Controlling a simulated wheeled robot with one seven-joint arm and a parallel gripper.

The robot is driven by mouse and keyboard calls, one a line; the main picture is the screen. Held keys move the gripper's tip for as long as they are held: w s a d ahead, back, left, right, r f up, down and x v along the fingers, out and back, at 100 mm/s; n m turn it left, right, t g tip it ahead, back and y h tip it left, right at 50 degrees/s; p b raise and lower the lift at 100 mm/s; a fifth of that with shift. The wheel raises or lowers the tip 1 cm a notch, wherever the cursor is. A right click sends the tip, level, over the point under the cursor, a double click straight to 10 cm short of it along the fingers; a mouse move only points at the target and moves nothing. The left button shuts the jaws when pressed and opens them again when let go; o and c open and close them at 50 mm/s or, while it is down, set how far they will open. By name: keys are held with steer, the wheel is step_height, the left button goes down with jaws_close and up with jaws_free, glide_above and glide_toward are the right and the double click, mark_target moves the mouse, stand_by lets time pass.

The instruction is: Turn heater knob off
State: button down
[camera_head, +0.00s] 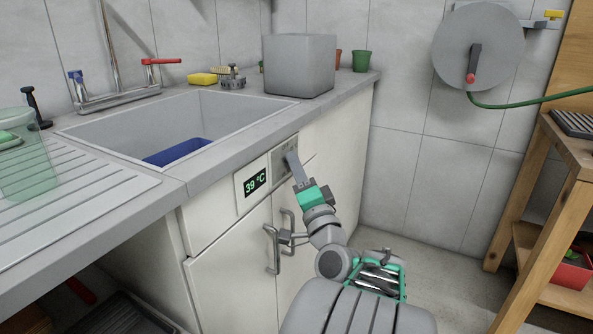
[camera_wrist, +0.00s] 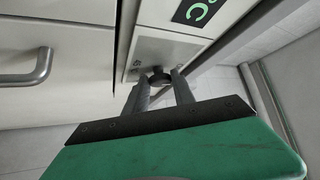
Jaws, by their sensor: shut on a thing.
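The heater panel (camera_head: 252,186) is set in the cabinet front below the counter, with a lit green display (camera_head: 255,182) reading 39 °C. Part of the display also shows in the wrist view (camera_wrist: 197,11). A grey knob plate sits to the right of the display in the head view. The dark round heater knob (camera_wrist: 160,78) shows in the wrist view between the two fingers. My gripper (camera_wrist: 163,82) is shut on the knob, one finger on each side. In the head view my gripper (camera_head: 291,158) reaches the plate and hides the knob. The knob's pointer position cannot be made out.
Metal door handles (camera_head: 271,250) stick out below the panel, close to my arm. The counter with the sink (camera_head: 215,112) is above. A grey box (camera_head: 299,65) stands on the counter. A wooden shelf (camera_head: 545,225) stands at the right; floor between is clear.

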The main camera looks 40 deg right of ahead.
steer(key=c, duration=1.1)
jaws_free()
steer(key=v, duration=0.8)
steer(key=shift+w+r, duration=0.1)
